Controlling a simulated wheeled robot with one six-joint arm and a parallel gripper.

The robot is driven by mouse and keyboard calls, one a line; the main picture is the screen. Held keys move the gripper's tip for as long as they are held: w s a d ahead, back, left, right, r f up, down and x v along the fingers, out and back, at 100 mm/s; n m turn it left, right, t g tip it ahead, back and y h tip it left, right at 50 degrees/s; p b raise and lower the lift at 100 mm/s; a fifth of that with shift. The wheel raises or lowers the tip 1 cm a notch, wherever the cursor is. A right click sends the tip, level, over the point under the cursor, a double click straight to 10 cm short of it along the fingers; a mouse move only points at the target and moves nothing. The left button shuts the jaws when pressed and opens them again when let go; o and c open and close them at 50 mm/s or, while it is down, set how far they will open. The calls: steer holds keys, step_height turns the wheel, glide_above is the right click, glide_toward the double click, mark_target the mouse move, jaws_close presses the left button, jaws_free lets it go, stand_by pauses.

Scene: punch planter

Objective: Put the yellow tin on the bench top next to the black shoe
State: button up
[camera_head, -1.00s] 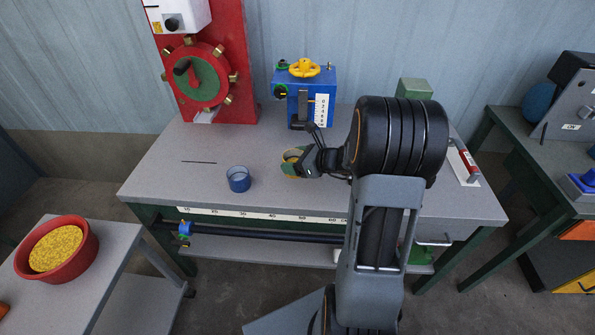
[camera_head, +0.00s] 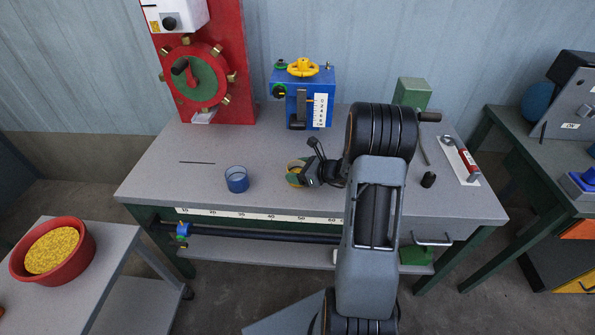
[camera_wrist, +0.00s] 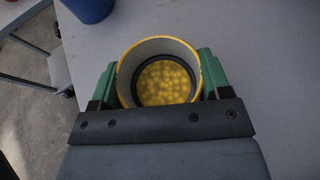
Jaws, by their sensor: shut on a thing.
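The yellow tin (camera_wrist: 159,72) is round and open-topped, with a black ring and yellow grains showing inside. My gripper (camera_wrist: 158,80) is shut on it, with one green finger on each side. In the head view my gripper (camera_head: 302,173) and the tin (camera_head: 292,179) are over the middle of the grey bench top (camera_head: 255,150), right of the blue cup. I cannot tell whether the tin touches the bench.
A blue cup (camera_head: 237,179) stands left of my gripper. A blue press (camera_head: 309,95) and a red wheel panel (camera_head: 208,80) stand at the back. A green block (camera_head: 411,93) and a red-handled tool (camera_head: 467,160) are on the right. The bench's left part is mostly clear.

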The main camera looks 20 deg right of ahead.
steer(key=shift+f, duration=0.2)
steer(key=o, duration=1)
steer(key=shift+r, duration=0.1)
